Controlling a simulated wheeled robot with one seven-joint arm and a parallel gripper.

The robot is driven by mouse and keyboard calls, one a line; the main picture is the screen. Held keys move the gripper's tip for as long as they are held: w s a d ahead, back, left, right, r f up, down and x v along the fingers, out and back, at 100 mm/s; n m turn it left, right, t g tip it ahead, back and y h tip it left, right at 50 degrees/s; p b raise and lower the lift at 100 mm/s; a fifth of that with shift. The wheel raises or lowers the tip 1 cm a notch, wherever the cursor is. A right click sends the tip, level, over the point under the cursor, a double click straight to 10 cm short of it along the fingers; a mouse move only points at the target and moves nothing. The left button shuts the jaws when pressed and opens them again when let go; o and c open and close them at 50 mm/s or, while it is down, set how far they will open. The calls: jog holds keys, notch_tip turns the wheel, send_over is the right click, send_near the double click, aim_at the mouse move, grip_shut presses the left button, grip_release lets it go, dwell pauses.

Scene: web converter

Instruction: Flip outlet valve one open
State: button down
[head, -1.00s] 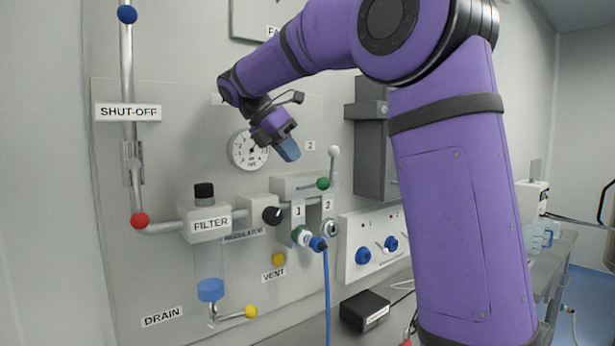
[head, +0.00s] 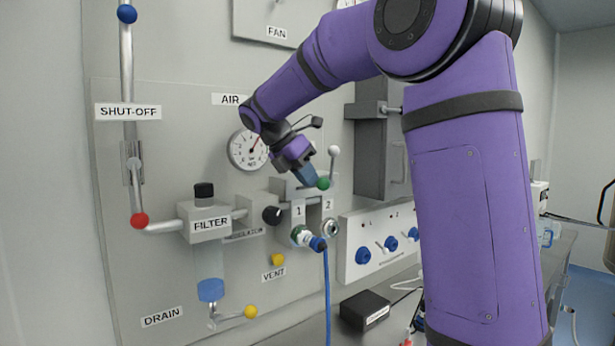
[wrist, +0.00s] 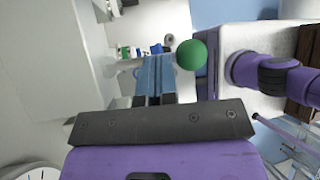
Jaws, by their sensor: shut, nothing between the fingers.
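Outlet 1's valve lever ends in a green knob (head: 323,183). The lever appears to lie roughly sideways along the outlet block (head: 281,187), its shaft partly hidden behind my gripper. My gripper (head: 311,181) is shut and empty, its blue fingertips just left of the green knob in the head view. In the wrist view the shut fingers (wrist: 153,65) have the green knob (wrist: 191,55) close on their right; I cannot tell if they touch. The label 1 plate (head: 298,211) hangs below the block.
The white-knobbed lever (head: 334,151) of outlet 2 stands upright just right. The pressure gauge (head: 247,150) is left of my wrist. A blue hose (head: 326,290) hangs from outlet 1.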

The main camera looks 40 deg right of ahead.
jog(key=shift+s+f+t, duration=0.45)
jog(key=shift+f+t, duration=0.05)
jog(key=shift+f, duration=0.15)
jog(key=shift+r, duration=0.15)
jog(key=shift+r, duration=0.7)
jog(key=s+v, duration=0.1)
jog(key=v, duration=1.3)
jog(key=s+a+f+m+t+y, duration=0.2)
jog(key=s+f+m+t+y, duration=0.1)
jog(key=s+f+m, duration=0.6)
jog(key=s+a+f+m+t+y, duration=0.2)
jog(key=s+f+m, duration=0.8)
jog(key=s, duration=0.6)
notch_tip(320, 180, down, 3)
jog(key=shift+s+a+r+t+y, duration=0.25)
jog(key=shift+a+t+y, duration=0.15)
jog(key=shift+t+y, duration=0.45)
